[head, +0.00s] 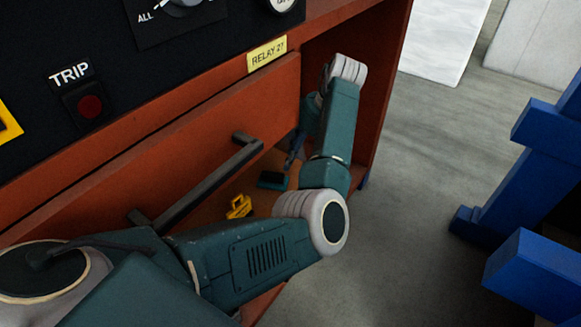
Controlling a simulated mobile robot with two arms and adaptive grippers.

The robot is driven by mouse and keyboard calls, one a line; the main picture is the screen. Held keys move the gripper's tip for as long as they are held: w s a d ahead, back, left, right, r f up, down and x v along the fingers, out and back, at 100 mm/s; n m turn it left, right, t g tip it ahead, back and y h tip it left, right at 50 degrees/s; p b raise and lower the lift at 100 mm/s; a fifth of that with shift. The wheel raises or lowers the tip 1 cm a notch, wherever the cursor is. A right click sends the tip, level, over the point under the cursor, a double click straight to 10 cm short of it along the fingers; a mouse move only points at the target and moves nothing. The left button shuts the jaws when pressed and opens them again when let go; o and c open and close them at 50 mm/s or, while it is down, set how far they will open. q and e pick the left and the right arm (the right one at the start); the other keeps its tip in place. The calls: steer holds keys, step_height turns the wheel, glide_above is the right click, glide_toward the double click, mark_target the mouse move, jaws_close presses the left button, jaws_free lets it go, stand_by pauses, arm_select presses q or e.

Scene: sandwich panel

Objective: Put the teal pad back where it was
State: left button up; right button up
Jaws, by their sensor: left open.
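The teal pad (272,180), a small flat block with a dark top and a teal edge, lies on the floor of the open orange cabinet. My left arm reaches in from the lower left and bends up into the compartment. My left gripper (292,158) hangs over the cabinet floor, just above and right of the pad in the picture, with dark fingers pointing down. It is open and appears apart from the pad. The wrist partly hides the gripper. My right gripper is out of view.
A yellow object (239,207) lies on the cabinet floor left of the pad. The orange front panel (200,130) with a dark bar handle (205,180) stands close to my arm. A yellow label (267,53) is above. Blue structures (540,180) stand right; grey floor between is clear.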

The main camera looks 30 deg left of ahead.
arm_select(q)
steer(key=v, duration=0.3)
steer(key=shift+d+r, duration=0.1)
steer(key=shift+r, duration=0.25)
